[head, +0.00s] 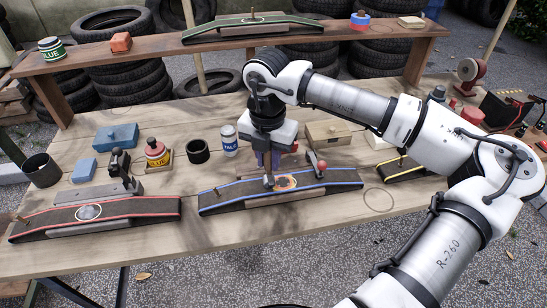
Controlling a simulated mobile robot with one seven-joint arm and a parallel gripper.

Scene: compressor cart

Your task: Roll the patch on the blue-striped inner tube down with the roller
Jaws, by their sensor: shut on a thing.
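The blue-striped inner tube (230,199) lies on the front of the wooden bench, with a blue line along its edge. An orange patch (288,182) sits near its middle, partly covered from view. My gripper (269,165) points straight down over the tube, just left of the patch's centre. It is shut on a small grey tool, seemingly the roller (269,183), whose lower end is at the patch's left edge. The jaws hide most of this tool, and I cannot tell whether it presses on the patch. A red-knobbed lever (320,167) stands just behind the tube.
A red-striped tube (140,209) lies left, a yellow-striped one (405,172) right. A raised shelf (210,56) spans the back. The bench front is clear.

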